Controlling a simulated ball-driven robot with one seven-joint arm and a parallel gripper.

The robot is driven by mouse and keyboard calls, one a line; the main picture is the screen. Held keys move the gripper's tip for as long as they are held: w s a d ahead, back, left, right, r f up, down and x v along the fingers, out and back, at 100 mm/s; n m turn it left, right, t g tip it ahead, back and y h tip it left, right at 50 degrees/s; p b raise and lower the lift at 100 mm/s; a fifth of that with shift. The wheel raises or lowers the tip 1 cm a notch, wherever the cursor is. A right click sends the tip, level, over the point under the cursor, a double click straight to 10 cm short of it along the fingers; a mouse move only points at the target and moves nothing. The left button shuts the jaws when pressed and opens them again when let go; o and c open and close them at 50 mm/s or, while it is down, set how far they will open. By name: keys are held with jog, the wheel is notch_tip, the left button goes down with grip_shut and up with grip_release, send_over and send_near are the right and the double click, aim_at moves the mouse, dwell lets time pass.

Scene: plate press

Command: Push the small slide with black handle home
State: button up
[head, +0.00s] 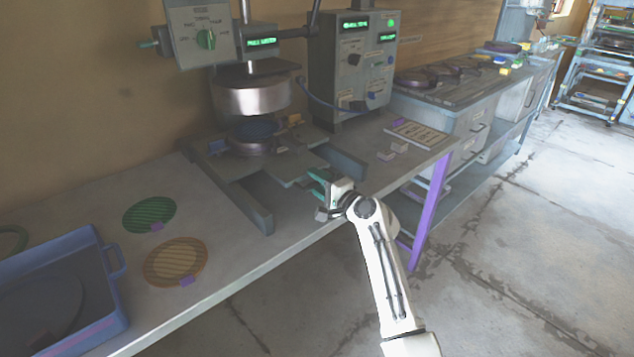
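The press (250,95) stands on the bench against the wall, with a round metal head above a dark round die. A small flat grey slide (290,172) sticks out of the press base toward the front. My gripper (318,185) is at the front end of this slide, close to or touching it. Teal parts show at the gripper's tip, and I cannot tell whether its fingers are apart. The black handle cannot be made out; the gripper may cover it.
Grey side rails (250,206) flank the slide. A control box (350,70) stands right of the press. Green (150,212) and orange (174,262) discs and a blue tray (110,312) lie at left. The bench's front edge runs below my gripper.

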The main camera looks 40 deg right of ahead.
jog(key=shift+s, duration=0.1)
jog(key=s, duration=1)
jog(key=shift+s+d, duration=0.2)
jog(key=shift+s, duration=0.15)
jog(key=s+a+f+n+g+y+p, duration=0.35)
jog(key=s+a+f+n+g, duration=0.55)
jog(key=s+a, duration=0.4)
jog(key=s+a+f+n+g+h+p, duration=0.1)
jog(key=s+n+g, duration=0.3)
jog(key=s, duration=0.6)
jog(key=s+a+f+n+g+h+p, duration=0.1)
jog(key=s+a+n+g+h+p, duration=0.1)
jog(key=s, duration=0.9)
jog(key=shift+s+a+f+n+g+h+p, duration=0.25)
jog(key=shift+a+n+g+h+p, duration=0.3)
jog(key=shift+n+g, duration=0.5)
